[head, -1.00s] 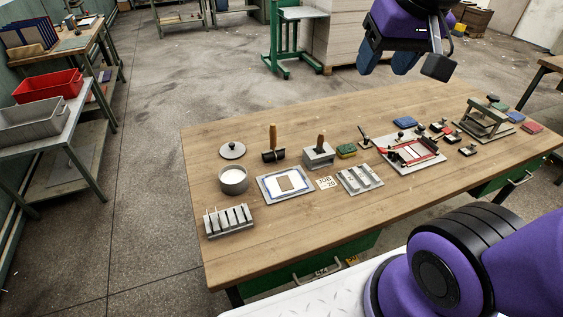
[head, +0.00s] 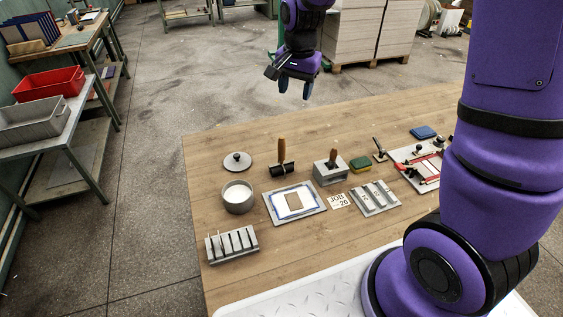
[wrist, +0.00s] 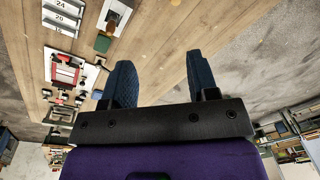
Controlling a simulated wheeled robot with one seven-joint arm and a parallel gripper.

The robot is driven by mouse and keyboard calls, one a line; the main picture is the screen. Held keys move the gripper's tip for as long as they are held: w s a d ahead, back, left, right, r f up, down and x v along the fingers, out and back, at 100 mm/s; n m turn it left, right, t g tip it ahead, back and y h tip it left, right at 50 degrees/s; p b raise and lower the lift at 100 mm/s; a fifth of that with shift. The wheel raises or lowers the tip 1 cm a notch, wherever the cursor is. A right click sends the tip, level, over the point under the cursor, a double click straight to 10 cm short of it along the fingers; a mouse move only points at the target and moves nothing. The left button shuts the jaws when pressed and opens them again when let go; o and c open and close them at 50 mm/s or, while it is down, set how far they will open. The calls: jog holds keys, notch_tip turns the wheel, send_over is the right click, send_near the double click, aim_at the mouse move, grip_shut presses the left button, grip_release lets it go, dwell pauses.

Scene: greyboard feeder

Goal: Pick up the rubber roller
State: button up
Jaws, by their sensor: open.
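The rubber roller (head: 282,168) is a black cylinder with an upright wooden handle. It rests on the wooden table between the lidded pot's lid and a grey block in the head view. My gripper (head: 294,90) is open and empty, raised beyond the table's far edge and above the roller's level. In the wrist view my two dark blue fingers (wrist: 162,80) are apart with only table and floor behind them. I cannot clearly make out the roller there.
Around the roller are a lid (head: 237,162), a grey pot (head: 238,198), a grey block with a wooden-handled tool (head: 331,172), a sponge (head: 360,164) and a framed plate (head: 312,207). A slotted rack (head: 232,245) stands in front. The table behind the roller is clear.

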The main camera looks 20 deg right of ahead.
jog(key=m+g, duration=0.1)
jog(key=m, duration=0.1)
send_over(282, 136)
jog(key=f, duration=0.8)
jog(key=shift+d+f, duration=0.25)
jog(key=shift+d, duration=0.1)
notch_tip(282, 136, down, 6)
jog(key=shift+w+a+r, duration=0.1)
jog(key=shift+s+a+f, duration=0.1)
jog(key=shift+a+f, duration=0.05)
jog(key=shift+f, duration=1.2)
jog(key=shift+s+a+f, duration=0.1)
jog(key=shift+a+f, duration=0.05)
jog(key=shift+f, duration=1.2)
grip_shut()
